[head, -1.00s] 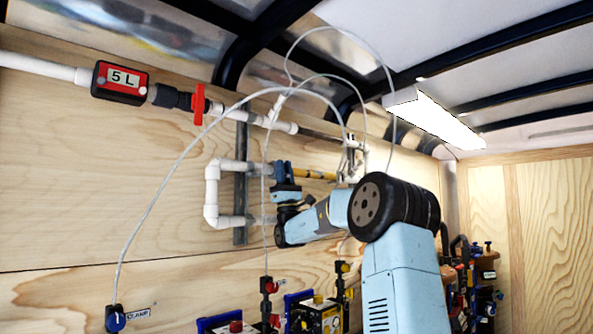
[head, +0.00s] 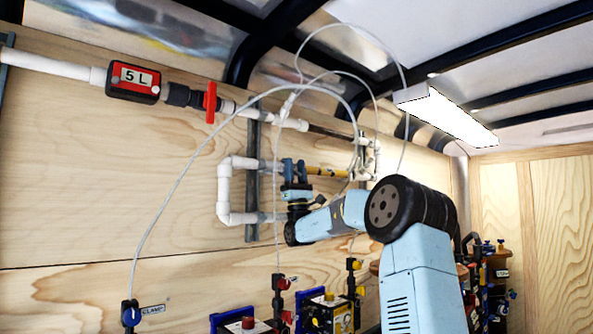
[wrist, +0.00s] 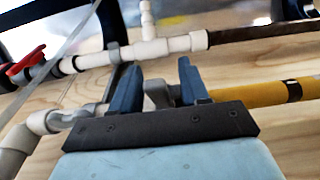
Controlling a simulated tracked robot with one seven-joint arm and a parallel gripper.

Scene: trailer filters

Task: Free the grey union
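A light grey fitting (wrist: 160,94), apparently the grey union, shows between my gripper's blue fingers in the wrist view. It lies in the lower pipe run, with a yellow pipe (wrist: 250,94) to its right and a white pipe elbow (wrist: 45,122) to its left. My gripper (wrist: 160,78) straddles the run, one finger on each side of the fitting. The fingers stand apart; whether they press on the fitting is unclear. In the head view my gripper (head: 294,170) is at the wall pipes, left of the yellow pipe (head: 327,172), and hides the fitting.
A white pipe line with a red valve handle (head: 210,103) and a "5 L" box (head: 133,82) runs above. A grey upright strut (head: 252,185) stands behind the pipes. Thin hoses loop overhead. A lamp (head: 447,113) hangs at right. Equipment (head: 327,312) stands below.

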